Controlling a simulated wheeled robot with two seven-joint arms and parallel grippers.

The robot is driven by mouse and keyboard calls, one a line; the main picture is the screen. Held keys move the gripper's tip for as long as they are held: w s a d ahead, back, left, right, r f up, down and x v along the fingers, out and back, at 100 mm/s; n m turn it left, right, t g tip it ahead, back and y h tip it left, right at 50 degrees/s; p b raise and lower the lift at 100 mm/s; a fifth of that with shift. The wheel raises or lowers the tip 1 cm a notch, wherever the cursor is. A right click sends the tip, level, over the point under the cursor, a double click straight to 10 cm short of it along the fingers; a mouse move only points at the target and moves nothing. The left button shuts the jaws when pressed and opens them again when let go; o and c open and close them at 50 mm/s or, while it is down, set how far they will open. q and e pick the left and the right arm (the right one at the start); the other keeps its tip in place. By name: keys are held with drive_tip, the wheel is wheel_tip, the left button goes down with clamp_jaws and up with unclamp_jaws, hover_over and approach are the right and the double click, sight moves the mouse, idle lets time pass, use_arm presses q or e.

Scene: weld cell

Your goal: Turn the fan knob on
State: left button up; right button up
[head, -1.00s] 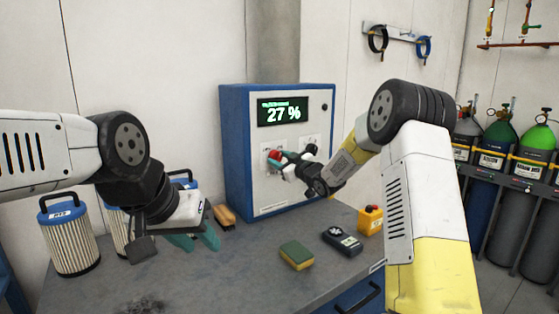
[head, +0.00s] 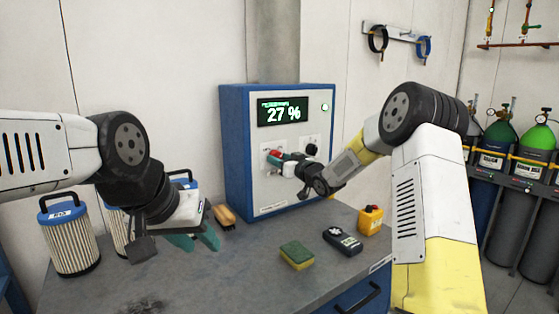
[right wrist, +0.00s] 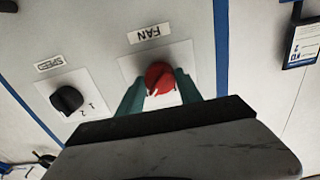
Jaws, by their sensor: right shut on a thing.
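The control box (head: 233,150) is blue with a pale front panel. The red fan knob (right wrist: 158,77) sits on a white plate under the FAN label (right wrist: 151,32) in the right wrist view. My right gripper (head: 275,158) is at the panel, its teal fingers shut on the two sides of the knob. The black speed knob (right wrist: 67,99) is beside it, apart from the fingers. My left gripper (head: 196,239) is open and empty above the bench's left part.
A sponge (head: 297,255), a dark handheld meter (head: 342,241) and a yellow box with a red button (head: 370,220) lie on the bench (head: 230,285). Filter cartridges (head: 70,238) stand at the left. Gas cylinders (head: 530,165) stand at the right.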

drive_tip(key=shift+f, duration=0.1)
drive_tip(key=o, duration=1.4)
drive_tip(key=shift+c, duration=0.2)
drive_tip(key=v, duration=0.7)
drive_tip(key=shift+s+d, duration=0.25)
drive_tip(key=shift+s, duration=0.1)
